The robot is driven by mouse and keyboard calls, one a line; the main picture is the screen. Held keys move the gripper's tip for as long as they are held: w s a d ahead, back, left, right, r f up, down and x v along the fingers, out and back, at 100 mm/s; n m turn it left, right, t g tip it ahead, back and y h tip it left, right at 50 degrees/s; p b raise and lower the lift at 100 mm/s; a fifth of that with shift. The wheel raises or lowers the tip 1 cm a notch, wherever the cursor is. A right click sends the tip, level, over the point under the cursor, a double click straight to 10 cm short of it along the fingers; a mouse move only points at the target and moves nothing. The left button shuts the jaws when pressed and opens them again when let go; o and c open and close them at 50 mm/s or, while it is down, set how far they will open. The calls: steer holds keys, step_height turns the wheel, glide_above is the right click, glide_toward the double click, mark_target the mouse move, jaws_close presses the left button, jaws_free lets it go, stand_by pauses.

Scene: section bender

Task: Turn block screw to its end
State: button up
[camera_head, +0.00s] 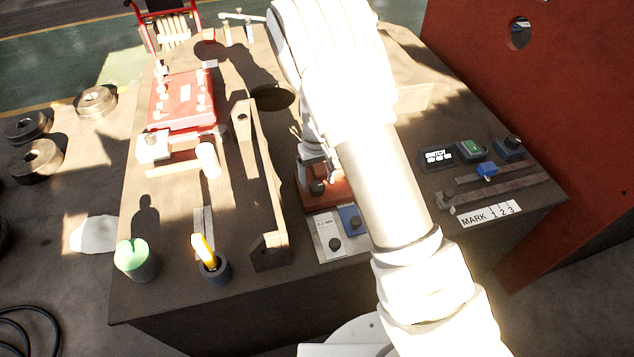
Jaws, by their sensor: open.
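My white arm (385,180) reaches from the bottom right up over the bench and hides part of its middle. My gripper (313,152) shows only in part beside the arm, above a reddish-brown block (338,192) with a dark knob (317,187). It is open; its fingertips are hard to make out, and I cannot tell whether it touches anything. I cannot tell for certain which part is the block screw; the dark knob on the reddish-brown block is one candidate.
The bench top (480,235) also holds a red fixture (182,100), a long brown bar frame (258,170), a white plate with a knob (329,236), a blue plate (351,219), a green-topped cup (136,262) and a green button (471,149). A red panel (570,120) stands at right.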

steer(key=shift+f, duration=0.8)
jaws_close()
